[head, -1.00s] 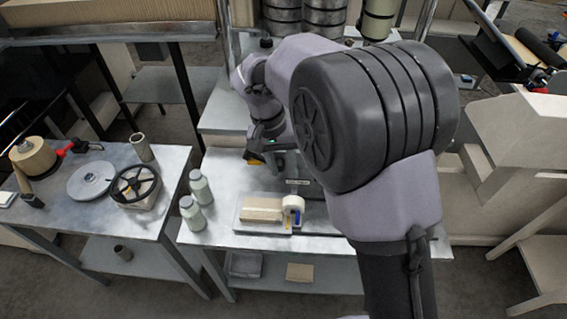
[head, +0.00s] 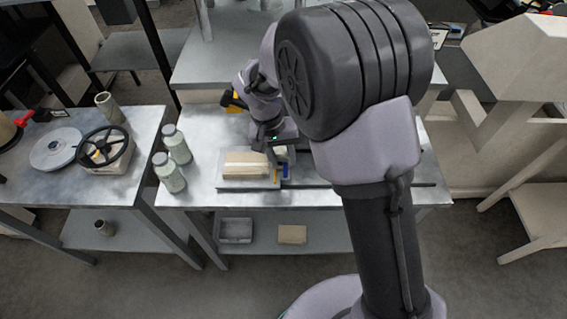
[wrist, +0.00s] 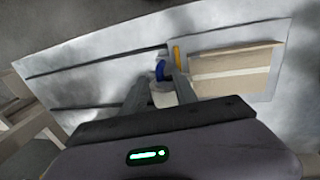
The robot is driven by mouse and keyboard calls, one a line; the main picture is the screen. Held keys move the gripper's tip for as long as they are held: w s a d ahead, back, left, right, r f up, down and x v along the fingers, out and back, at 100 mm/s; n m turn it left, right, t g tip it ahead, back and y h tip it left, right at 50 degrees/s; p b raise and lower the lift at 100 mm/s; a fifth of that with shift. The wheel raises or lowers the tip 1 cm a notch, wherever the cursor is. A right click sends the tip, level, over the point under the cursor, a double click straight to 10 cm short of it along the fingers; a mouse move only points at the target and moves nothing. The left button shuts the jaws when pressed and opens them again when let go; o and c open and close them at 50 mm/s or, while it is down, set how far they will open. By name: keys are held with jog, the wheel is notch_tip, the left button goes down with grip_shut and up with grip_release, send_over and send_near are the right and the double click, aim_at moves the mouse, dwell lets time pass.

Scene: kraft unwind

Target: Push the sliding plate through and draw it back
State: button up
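The grey plate (head: 226,185) lies on the metal bench, and its bare part also shows in the wrist view (wrist: 235,37). A tan block with a pale band (head: 246,165) lies on it, also at right in the wrist view (wrist: 232,70). A white roll with a blue part (wrist: 160,70) stands beside the block. My gripper (head: 279,153) points down at the roll. In the wrist view my two fingers (wrist: 159,80) stand apart, with the white and blue part between them. Contact with it cannot be made out. The fingertips are partly hidden in the head view.
Two capped bottles (head: 171,160) stand at the bench's left end. Dark rails (wrist: 95,60) run along the bench. A left table holds a black handwheel (head: 103,146) and a grey disc (head: 56,148). A tray (head: 236,230) and tan block (head: 292,234) lie on the lower shelf.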

jog(key=shift+d+f, duration=0.1)
jog(key=shift+f, duration=0.4)
grip_shut()
jog(key=shift+r, duration=0.1)
dwell(1.0)
